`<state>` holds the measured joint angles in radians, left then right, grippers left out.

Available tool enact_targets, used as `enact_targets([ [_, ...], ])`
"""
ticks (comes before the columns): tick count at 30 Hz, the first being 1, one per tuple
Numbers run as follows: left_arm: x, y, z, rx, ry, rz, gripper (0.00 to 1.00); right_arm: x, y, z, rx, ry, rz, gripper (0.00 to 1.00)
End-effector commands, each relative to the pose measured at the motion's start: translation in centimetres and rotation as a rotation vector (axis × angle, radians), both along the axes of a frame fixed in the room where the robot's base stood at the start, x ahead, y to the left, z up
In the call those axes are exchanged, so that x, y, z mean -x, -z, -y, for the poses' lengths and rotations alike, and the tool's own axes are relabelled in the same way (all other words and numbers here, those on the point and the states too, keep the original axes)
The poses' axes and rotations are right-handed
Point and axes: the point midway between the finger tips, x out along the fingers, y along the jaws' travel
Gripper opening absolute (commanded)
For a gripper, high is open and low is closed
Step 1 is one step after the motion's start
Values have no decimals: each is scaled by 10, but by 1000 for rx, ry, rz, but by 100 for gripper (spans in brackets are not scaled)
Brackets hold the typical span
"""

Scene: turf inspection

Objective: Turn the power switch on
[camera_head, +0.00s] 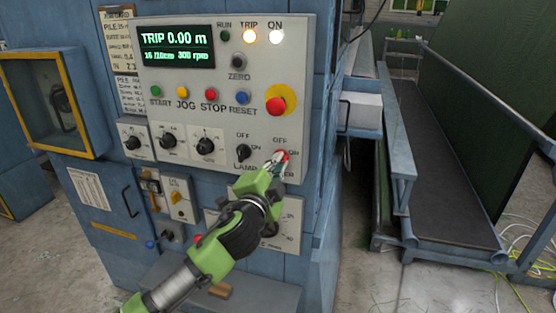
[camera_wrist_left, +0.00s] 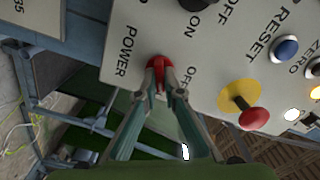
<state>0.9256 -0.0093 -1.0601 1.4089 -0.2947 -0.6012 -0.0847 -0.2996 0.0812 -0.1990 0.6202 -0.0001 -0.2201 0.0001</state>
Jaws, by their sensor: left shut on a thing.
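The red power switch (camera_head: 283,155) is a rotary knob at the lower right of the white control panel (camera_head: 300,60), with OFF printed above it and ON to its right. My left gripper (camera_head: 278,161) reaches it from below and partly hides it and its POWER label. In the left wrist view the red knob (camera_wrist_left: 158,66) sits between the two fingertips of the left gripper (camera_wrist_left: 160,72), which is shut on it. The words POWER, ON and OFF show around the knob there. The knob's exact angle is hard to tell behind the fingers. My right gripper is not in view.
A red emergency button (camera_head: 278,103) on a yellow base sticks out above the switch. The black lamp knob (camera_head: 243,152) is just to the left. The lit display (camera_head: 177,46) reads TRIP 0.00 m, and the TRIP and ON lamps glow. A conveyor (camera_head: 440,150) stands at right.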

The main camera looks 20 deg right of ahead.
Motion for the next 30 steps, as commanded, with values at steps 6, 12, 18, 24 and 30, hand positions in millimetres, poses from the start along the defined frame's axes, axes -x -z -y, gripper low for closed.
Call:
enact_targets([
  [6,0,1,0,-159,-1,104,0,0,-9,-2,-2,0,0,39],
  [12,0,2,0,-274,-1,182,0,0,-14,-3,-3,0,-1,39],
  [18,0,3,0,-349,0,233,0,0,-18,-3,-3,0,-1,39],
  [24,0,3,0,-387,0,258,0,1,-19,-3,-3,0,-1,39],
  [30,0,4,0,-397,0,266,0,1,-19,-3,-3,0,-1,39],
])
